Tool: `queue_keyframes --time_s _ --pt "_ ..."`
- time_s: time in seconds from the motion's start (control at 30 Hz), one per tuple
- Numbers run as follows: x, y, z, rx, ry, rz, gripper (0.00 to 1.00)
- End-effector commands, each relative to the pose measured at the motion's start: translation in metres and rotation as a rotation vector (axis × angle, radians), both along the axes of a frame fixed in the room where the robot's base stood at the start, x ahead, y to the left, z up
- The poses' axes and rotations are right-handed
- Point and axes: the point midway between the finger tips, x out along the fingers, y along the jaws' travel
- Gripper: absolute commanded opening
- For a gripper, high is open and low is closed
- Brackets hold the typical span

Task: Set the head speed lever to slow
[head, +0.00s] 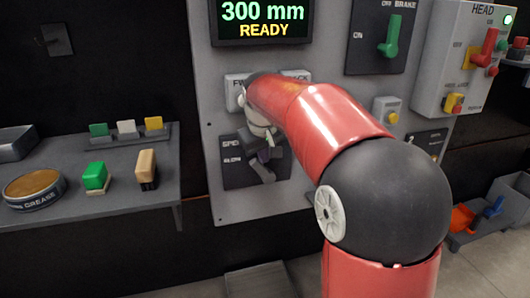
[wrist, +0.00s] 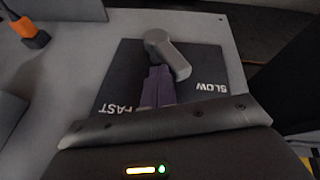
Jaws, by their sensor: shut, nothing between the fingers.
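The head speed lever (wrist: 168,54) is grey, on a dark plate (wrist: 205,62) lettered FAST at lower left and SLOW at right in the wrist view. Its handle slants down and right from a round end, leaning to the SLOW side. My gripper (wrist: 159,72) has its purple fingers together just left of the handle, holding nothing. I cannot tell whether they touch the lever. In the head view my gripper (head: 263,158) is in front of the same plate (head: 238,175), and the arm and gripper hide most of the lever.
A display (head: 262,22) reading 300 mm READY is above. A green brake lever (head: 389,37) and a red lever on the HEAD box (head: 486,48) are at upper right. A shelf (head: 110,195) with green and tan blocks and a grease tin (head: 35,187) stands left.

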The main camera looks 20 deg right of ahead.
Motion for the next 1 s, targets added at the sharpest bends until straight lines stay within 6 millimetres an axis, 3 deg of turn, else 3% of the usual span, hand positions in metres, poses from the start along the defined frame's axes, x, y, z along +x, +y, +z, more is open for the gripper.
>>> queue_keyframes --time_s 0.3,0.73,1.0 --pt "0.0 0.027 -0.013 -0.302 0.002 0.006 0.0" --pt "0.0 0.05 -0.033 -0.692 0.001 0.003 0.0" --pt "0.0 0.056 -0.041 -0.693 0.001 -0.001 0.0"
